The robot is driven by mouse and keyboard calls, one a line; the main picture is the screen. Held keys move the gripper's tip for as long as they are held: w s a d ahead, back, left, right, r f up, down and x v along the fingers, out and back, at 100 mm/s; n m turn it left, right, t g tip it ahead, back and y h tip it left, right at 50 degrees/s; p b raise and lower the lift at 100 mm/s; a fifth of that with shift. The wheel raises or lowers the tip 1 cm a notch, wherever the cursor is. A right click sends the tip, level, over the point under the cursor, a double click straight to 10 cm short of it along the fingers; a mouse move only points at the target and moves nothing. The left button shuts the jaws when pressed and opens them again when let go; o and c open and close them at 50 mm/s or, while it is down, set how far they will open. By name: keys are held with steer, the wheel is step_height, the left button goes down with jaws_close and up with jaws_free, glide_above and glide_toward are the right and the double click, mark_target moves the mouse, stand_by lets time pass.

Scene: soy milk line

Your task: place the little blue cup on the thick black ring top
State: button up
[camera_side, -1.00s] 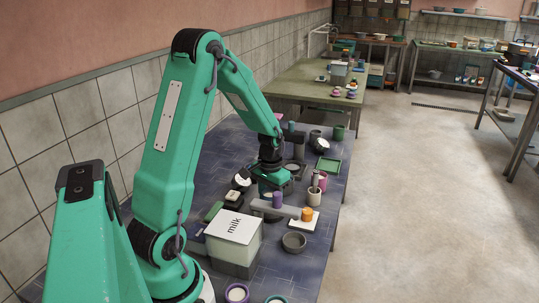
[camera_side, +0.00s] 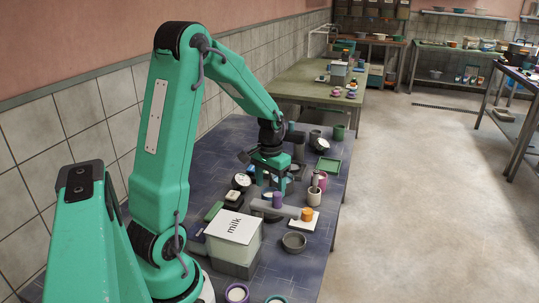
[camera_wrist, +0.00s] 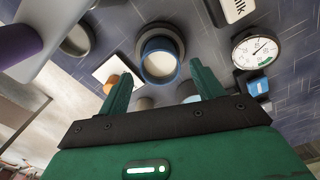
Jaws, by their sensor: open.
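The little blue cup (camera_wrist: 147,50), with a pale inside, shows in the wrist view just beyond my fingertips. It appears to stand upright on the thick dark ring top (camera_wrist: 176,33), whose dark grey rim shows around and behind it. My gripper (camera_wrist: 165,74) is open, with one green finger on each side of the cup's lower edge in the picture and visible gaps between. In the side view my gripper (camera_side: 274,184) hangs above the dark table; the cup and ring are hidden or too small there to make out.
A round dial (camera_wrist: 257,50) lies right in the wrist view. A green tray (camera_side: 328,166) lies beyond.

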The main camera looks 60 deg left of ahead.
step_height(320, 180, up, 8)
steer(key=shift+f, duration=0.25)
steer(key=shift+d, duration=0.1)
stand_by(0.5)
steer(key=s+d+r, duration=0.1)
steer(key=d+r, duration=0.1)
steer(key=d, duration=0.1)
steer(key=s+d+r+m+t, duration=0.1)
steer(key=d+r, duration=0.1)
steer(key=d, duration=0.2)
steer(key=d+r+m+t, duration=0.1)
steer(key=d+r, duration=0.1)
steer(key=d, duration=0.1)
steer(key=shift+s+d+r+y, duration=0.2)
steer(key=shift+s+r+y, duration=0.05)
steer(key=shift+s+y, duration=0.15)
steer(key=s+d+r+m+t, duration=0.2)
steer(key=s+d+t, duration=0.1)
steer(key=s+d, duration=0.4)
steer(key=shift+s+d+r+m+t+h, duration=0.15)
steer(key=shift+s+d+m+t+h, duration=0.2)
steer(key=shift+d, duration=0.95)
